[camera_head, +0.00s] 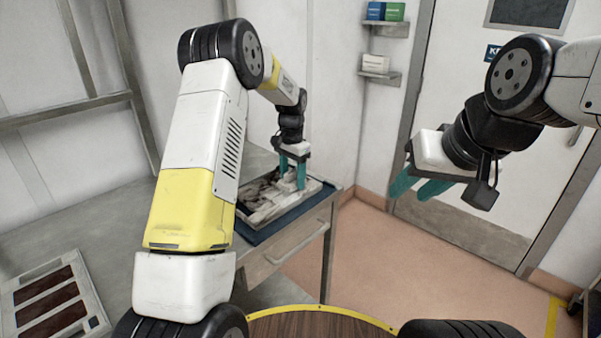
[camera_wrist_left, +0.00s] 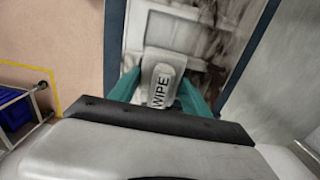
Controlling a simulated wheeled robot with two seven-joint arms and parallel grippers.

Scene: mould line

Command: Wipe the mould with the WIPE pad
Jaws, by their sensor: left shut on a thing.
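The mould (camera_head: 262,203) is a pale block with dark smudges. It lies on a blue mat (camera_head: 292,213) on a grey metal bench. My left gripper (camera_head: 292,183) is over the mould's far right part, fingers pointing down. In the left wrist view its teal fingers (camera_wrist_left: 158,95) are shut on both sides of the light grey WIPE pad (camera_wrist_left: 163,76), whose label shows. The pad is over the smudged mould (camera_wrist_left: 186,34); I cannot tell whether they touch. My right gripper (camera_head: 412,192) is empty in the air at the right, its fingers apart.
A tray with brown panels (camera_head: 50,305) lies at the bench's near left. A small shelf (camera_head: 380,78) with boxes is on the back wall. A door (camera_head: 470,130) stands behind my right arm. The floor right of the bench is clear.

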